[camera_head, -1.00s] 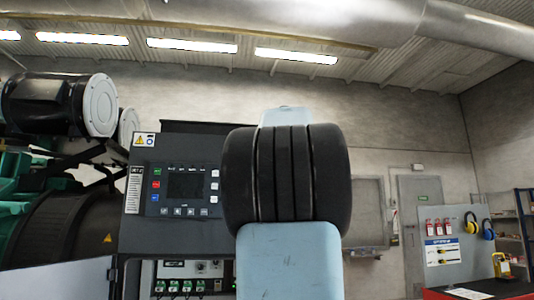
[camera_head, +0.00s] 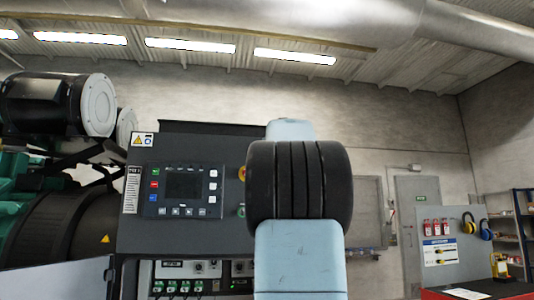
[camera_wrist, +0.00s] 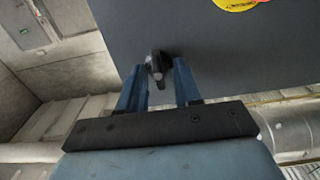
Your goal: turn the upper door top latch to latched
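The latch (camera_wrist: 157,67) is a small black knob with a grey end, at the edge of a dark grey panel (camera_wrist: 220,50) in the wrist view. My gripper (camera_wrist: 159,68) has two blue fingers standing apart, one on each side of the latch. Narrow gaps seem to show between the fingers and the knob; I cannot tell whether either finger touches it. In the head view the control cabinet (camera_head: 205,236) shows its screen and buttons, but my arm hides the latch and my gripper.
An open door (camera_head: 62,281) stands at the cabinet's lower left. Green genset machinery with a black cylinder (camera_head: 45,102) is at the left. Part of a yellow and red disc (camera_wrist: 235,4) tops the wrist view.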

